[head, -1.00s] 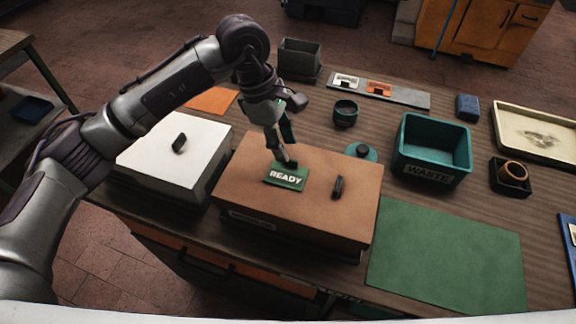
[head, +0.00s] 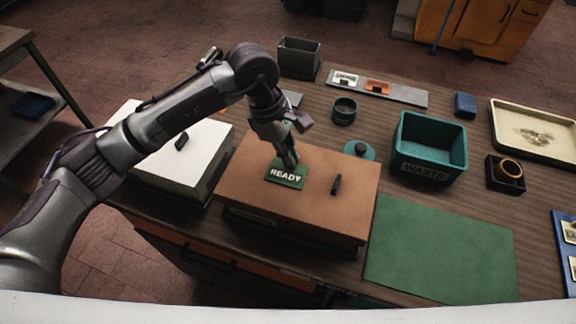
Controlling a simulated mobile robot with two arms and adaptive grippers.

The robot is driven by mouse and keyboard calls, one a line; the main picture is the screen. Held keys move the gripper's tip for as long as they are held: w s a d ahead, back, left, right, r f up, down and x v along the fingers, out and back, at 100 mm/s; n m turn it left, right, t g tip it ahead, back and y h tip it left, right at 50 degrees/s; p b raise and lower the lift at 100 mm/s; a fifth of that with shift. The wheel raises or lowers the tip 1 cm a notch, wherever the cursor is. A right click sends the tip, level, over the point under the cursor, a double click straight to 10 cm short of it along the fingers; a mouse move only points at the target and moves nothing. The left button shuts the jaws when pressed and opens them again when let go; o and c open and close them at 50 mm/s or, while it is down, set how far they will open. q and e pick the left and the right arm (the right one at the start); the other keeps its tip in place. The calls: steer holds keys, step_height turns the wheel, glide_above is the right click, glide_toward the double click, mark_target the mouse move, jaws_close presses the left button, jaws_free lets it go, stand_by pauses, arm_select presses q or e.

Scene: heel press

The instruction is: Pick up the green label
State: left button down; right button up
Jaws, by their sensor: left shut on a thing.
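The green label (head: 286,175) reads "READY" in white. It is at the top of the brown box (head: 320,200), left of that box's dark handle. My left gripper (head: 287,162) comes down from above and is shut on the label's far edge. I cannot tell whether the label still touches the box lid. My right gripper is not in view.
A white box (head: 160,165) stands left of the brown one. A green mat (head: 440,250) lies at the front right.

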mark_target(297, 160)
arm_select(q)
steer(key=shift+r+b, duration=0.45)
steer(key=shift+r, duration=0.15)
step_height(297, 160, up, 3)
steer(key=shift+d+f+b, duration=0.1)
steer(key=shift+b, duration=0.75)
steer(key=s+d+r+b, duration=0.2)
steer(key=s+d+r, duration=0.4)
steer(key=d+r, duration=0.3)
steer(key=shift+s+d+r, duration=0.15)
steer(key=shift+s+r, duration=0.2)
steer(key=shift+r, duration=0.2)
